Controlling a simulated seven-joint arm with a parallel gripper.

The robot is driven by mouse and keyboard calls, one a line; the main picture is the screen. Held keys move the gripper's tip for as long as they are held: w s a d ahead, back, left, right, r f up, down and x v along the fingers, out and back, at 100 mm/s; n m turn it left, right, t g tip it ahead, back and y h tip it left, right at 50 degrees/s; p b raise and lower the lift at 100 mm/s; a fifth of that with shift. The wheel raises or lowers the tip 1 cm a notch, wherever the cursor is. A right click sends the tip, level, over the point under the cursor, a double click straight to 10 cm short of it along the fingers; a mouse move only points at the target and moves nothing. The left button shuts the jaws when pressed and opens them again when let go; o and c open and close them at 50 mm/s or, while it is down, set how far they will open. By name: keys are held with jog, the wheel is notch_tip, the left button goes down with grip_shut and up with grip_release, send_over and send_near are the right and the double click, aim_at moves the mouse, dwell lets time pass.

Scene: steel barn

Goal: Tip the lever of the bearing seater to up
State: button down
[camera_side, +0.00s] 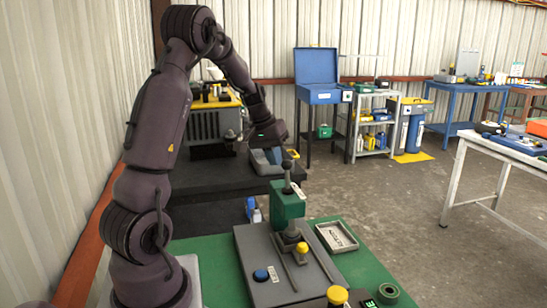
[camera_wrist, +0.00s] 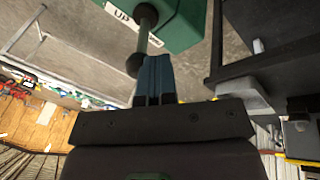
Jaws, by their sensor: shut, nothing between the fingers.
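The bearing seater has a green head (camera_side: 290,204) on a grey base plate (camera_side: 262,250). Its thin lever (camera_side: 287,176) rises from the head to a dark ball knob (camera_side: 287,164) and looks near upright in the side view. In the wrist view the lever rod (camera_wrist: 142,38) runs from the green housing (camera_wrist: 180,22), beside a white "UP" label (camera_wrist: 122,15), to the ball knob (camera_wrist: 134,65). My gripper (camera_wrist: 154,58) is shut and empty, its blue fingers right beside the knob. I cannot tell whether they touch it. In the side view my gripper (camera_side: 284,153) is just above the knob.
The base plate carries a blue button (camera_side: 261,275) and a yellow knob (camera_side: 302,248). A metal tray (camera_side: 337,237) lies right of it on the green bench top (camera_side: 212,268). A dark table (camera_side: 205,178) stands behind.

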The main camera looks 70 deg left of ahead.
jog(key=d+y, duration=0.2)
jog(key=shift+d+r+m+y, duration=0.2)
jog(key=shift+d+m+y, duration=0.1)
jog(key=shift+d+y, duration=0.1)
jog(key=shift+d+f, duration=0.15)
jog(key=shift+d, duration=0.9)
